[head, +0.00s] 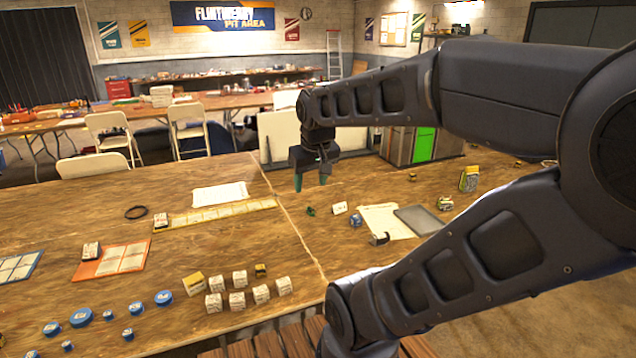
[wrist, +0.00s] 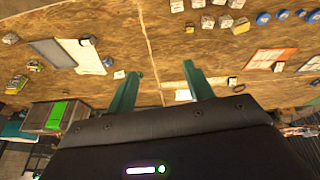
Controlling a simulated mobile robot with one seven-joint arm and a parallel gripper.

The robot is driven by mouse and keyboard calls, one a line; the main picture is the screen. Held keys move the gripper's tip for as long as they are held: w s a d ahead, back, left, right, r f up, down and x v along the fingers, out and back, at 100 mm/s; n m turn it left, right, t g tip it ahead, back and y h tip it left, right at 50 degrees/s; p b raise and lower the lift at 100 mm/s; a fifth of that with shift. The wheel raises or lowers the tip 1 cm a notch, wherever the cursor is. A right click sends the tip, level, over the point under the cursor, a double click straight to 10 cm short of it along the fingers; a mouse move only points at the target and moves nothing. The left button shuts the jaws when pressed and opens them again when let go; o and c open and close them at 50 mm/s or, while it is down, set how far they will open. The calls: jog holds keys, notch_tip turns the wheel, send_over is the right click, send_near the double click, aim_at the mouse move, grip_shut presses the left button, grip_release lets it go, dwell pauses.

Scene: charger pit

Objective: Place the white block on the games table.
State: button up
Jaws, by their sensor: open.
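Several white blocks with dark print stand in a cluster (head: 238,301) at the front of the near wooden table (head: 150,205). They also show in the wrist view (wrist: 208,22). One similar block (head: 91,250) is on an orange sheet, and another (head: 161,220) is by a yellow strip. A small white piece (head: 340,208) stands right of the table seam. I cannot tell which is the task's white block, or which table is the games table. My gripper (head: 311,180) points down above the near table, open with nothing between its green fingers, which also show in the wrist view (wrist: 163,74).
Blue discs (head: 81,317) lie at front left. A clipboard (head: 418,221), papers and small items lie on the right. A grey case with a green panel (head: 424,145) stands at the back edge. Chairs (head: 112,133) and another long table (head: 215,102) are behind. Bare wood lies around the seam.

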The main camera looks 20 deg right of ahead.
jog(key=shift+s+d+r+m+t, duration=0.15)
jog(key=shift+s+d+m, duration=0.1)
jog(key=shift+s, duration=0.4)
jog(key=shift+s+d+f+m+t, duration=0.15)
jog(key=shift+s+d+m, duration=0.1)
jog(key=shift+s, duration=0.35)
